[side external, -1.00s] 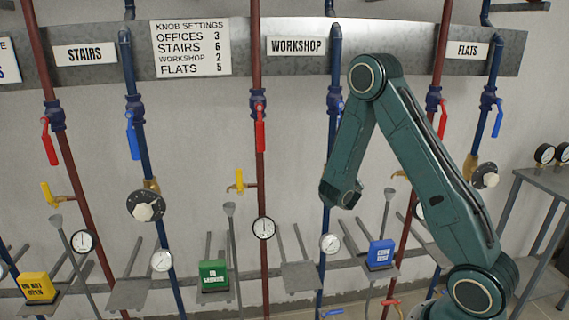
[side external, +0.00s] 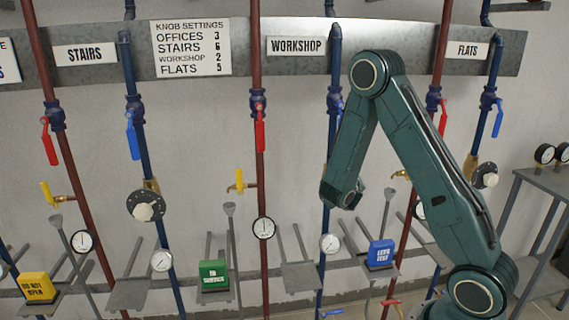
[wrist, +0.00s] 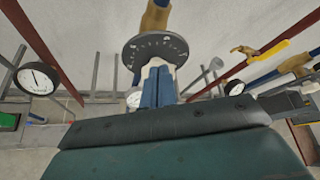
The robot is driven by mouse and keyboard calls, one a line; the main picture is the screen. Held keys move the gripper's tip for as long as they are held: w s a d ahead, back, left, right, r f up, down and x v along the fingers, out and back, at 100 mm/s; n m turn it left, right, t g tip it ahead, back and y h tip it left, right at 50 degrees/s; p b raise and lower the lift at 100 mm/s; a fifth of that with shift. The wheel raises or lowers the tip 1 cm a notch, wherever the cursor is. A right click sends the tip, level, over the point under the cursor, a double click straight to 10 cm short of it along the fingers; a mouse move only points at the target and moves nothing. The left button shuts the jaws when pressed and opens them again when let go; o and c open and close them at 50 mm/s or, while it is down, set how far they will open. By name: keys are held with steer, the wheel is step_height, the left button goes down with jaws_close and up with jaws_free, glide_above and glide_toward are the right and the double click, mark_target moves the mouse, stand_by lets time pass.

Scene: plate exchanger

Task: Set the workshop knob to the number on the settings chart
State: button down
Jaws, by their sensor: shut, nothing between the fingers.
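The settings chart (side external: 191,48) hangs on the wall and reads Offices 3, Stairs 6, Workshop 2, Flats 5. The WORKSHOP label (side external: 297,46) is on the metal strip to its right. The blue pipe (side external: 333,75) runs down beside that label, and my arm hides its knob in the side view. In the wrist view a dark round dial (wrist: 155,46) with a pale knob, mostly hidden, stands ahead. My gripper (wrist: 158,72) has its blue fingers shut and empty, right in front of the knob. I cannot tell if they touch it. The knob's setting cannot be read.
Other knob dials stand on the stairs pipe (side external: 146,206) and the flats pipe (side external: 485,175). Red and blue valve levers, gauges, grey rods and small shelves with green (side external: 214,275) and blue (side external: 381,254) blocks surround the work. A grey table (side external: 540,185) is at right.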

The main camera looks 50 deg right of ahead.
steer(key=shift+s+a, duration=1.65)
steer(key=shift+w+a+f, duration=0.1)
steer(key=shift+a+f, duration=0.2)
steer(key=shift+a, duration=0.2)
steer(key=shift+w+a+f, duration=0.1)
steer(key=shift+a+f, duration=0.15)
steer(key=shift+a, duration=0.2)
steer(key=shift+d, duration=0.1)
steer(key=w+d, duration=0.4)
steer(key=w, duration=0.1)
steer(key=shift+d, duration=0.4)
steer(key=shift+s+d+f, duration=0.15)
steer(key=shift+s+f, duration=0.05)
steer(key=shift+f, duration=0.05)
steer(key=shift+s+d+r, duration=0.25)
steer(key=shift+s+d, duration=0.25)
steer(key=shift+s, duration=0.15)
stand_by(0.9)
steer(key=shift+w+r, duration=0.1)
steer(key=shift+r, duration=0.05)
